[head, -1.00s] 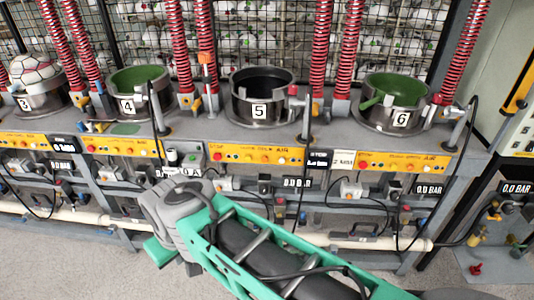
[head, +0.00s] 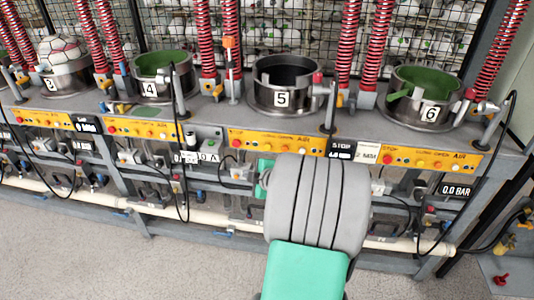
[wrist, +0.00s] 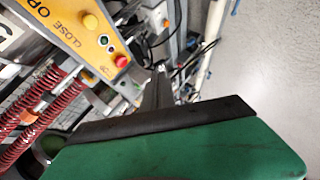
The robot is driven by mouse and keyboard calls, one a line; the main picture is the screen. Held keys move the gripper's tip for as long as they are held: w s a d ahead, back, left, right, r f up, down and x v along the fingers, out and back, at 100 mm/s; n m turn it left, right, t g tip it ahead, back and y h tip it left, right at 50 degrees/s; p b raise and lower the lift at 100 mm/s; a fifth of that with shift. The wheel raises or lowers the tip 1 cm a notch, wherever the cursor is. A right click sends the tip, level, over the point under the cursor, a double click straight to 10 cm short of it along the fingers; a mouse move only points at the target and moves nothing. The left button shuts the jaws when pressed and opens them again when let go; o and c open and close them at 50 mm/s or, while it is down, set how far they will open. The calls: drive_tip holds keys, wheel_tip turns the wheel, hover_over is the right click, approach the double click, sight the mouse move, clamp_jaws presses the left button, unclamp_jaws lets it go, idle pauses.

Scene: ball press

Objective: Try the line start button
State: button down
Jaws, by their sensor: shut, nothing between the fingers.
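A small grey box with a green button (head: 209,143) sits under the rail between stations 4 and 5 in the head view, by a black-and-white readout. I cannot tell for sure that it is the line start button. My gripper's fingers (wrist: 159,76) show in the wrist view as a narrow dark shape, shut and empty, pointing up the picture. They are beside a yellow panel (wrist: 75,30) with yellow buttons and a red button (wrist: 121,61); no contact is visible. In the head view, my grey and green arm hides most of the gripper.
Metal cups, such as cup 5 (head: 283,98) and cup 6 (head: 420,112), stand along the grey bench. Red springs (head: 347,45) rise behind them. Cables and a white pipe (head: 185,220) run below. The floor (head: 90,260) in front is clear.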

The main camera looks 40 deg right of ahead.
sight(267, 147)
drive_tip(key=shift+n+t+h, duration=0.3)
drive_tip(key=shift+t+h, duration=0.2)
drive_tip(key=shift+h, duration=0.2)
drive_tip(key=d, duration=0.1)
drive_tip(key=s+d, duration=0.1)
drive_tip(key=d, duration=0.2)
drive_tip(key=shift+s+d+f, duration=0.25)
drive_tip(key=shift+d, duration=0.05)
drive_tip(key=w+d+b, duration=0.2)
drive_tip(key=w+d, duration=0.3)
drive_tip(key=d, duration=0.2)
drive_tip(key=shift+w, duration=0.15)
drive_tip(key=shift+w+d+f+b, duration=0.1)
drive_tip(key=shift+b, duration=0.2)
idle(0.9)
drive_tip(key=shift+w+d+b, duration=0.2)
drive_tip(key=shift+b, duration=0.35)
